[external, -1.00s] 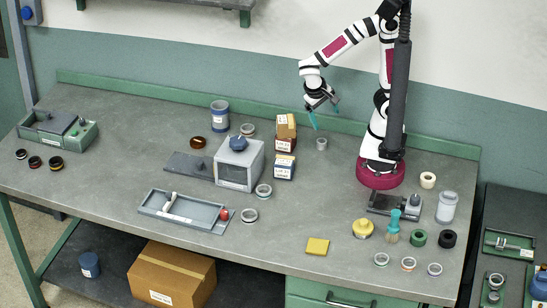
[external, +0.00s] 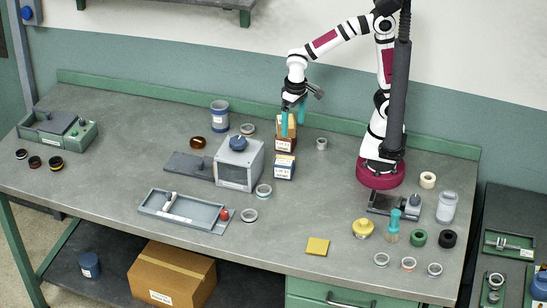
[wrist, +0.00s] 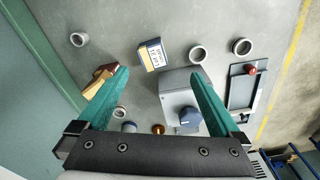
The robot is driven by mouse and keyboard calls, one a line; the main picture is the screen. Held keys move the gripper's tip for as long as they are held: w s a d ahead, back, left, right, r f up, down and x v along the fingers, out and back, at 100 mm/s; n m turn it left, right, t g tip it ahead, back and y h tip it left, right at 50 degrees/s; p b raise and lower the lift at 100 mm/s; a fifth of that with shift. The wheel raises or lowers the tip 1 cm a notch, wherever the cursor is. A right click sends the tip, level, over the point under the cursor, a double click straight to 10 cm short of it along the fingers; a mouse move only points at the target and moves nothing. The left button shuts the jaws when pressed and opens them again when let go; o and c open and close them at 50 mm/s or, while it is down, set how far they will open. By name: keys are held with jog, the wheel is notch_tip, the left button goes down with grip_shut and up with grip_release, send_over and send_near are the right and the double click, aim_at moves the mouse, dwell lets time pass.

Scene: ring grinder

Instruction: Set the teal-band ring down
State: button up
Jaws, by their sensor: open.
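My gripper (external: 292,127) is open and empty, its teal fingers spread above the brown-and-white boxes at the back middle. It also shows in the wrist view (wrist: 160,76), with nothing between the fingertips. A grey ring (external: 321,143) stands on the bench to the right of the gripper; it shows at upper left in the wrist view (wrist: 79,39). Other rings lie near the grey box: one behind it (external: 247,129), one in front (external: 263,191) and one lower (external: 249,215). Band colours are too small to tell, so I cannot say which ring is teal-banded.
A tray (external: 183,210) lies in front. The bench middle, around the yellow pad (external: 317,246), is largely clear.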

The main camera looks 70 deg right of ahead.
jog(key=n, duration=0.1)
send_near(264, 185)
jog(key=shift+t, duration=0.4)
jog(key=f, duration=0.2)
jog(key=a+f, duration=0.1)
jog(key=f, duration=0.2)
jog(key=a+f, duration=0.1)
jog(key=f, duration=0.2)
jog(key=shift+s+f, duration=0.15)
jog(key=shift+f, duration=0.05)
jog(key=shift+a, duration=0.1)
grip_shut()
jog(key=shift+r, duration=0.15)
